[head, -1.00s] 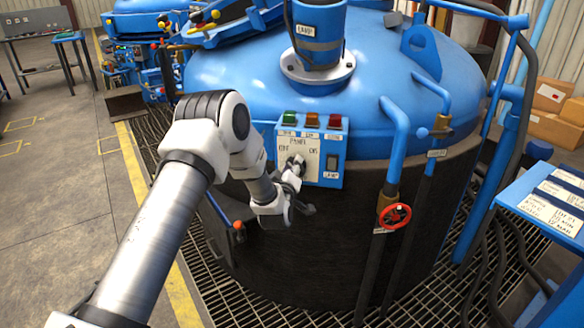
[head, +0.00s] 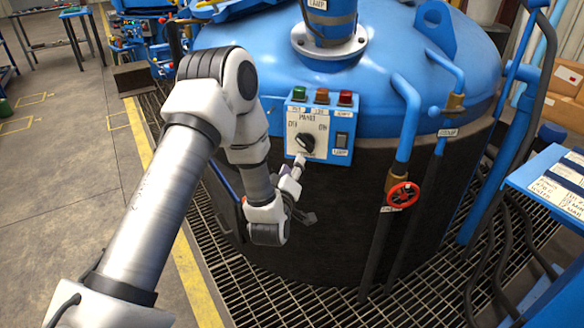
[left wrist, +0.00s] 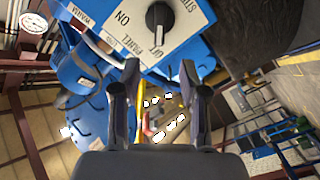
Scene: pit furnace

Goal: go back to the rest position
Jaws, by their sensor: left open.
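My left gripper (head: 302,204) is just below the control panel (head: 343,141) on the blue furnace, in front of its dark side wall. Its two fingers (left wrist: 158,72) are spread apart with nothing between them in the left wrist view. The panel's black rotary knob (head: 305,142) sits on a white plate marked ON and OFF and shows clear of the fingers. The knob also shows in the left wrist view (left wrist: 158,18), beyond the fingertips. My left arm reaches in from the lower left. My right gripper is not in view.
A red valve wheel (head: 403,195) and blue pipes (head: 407,120) stand right of the panel. A blue stand with labels (head: 560,190) is at the right edge. Metal grating (head: 290,292) surrounds the furnace. Open floor with a yellow line (head: 190,270) lies to the left.

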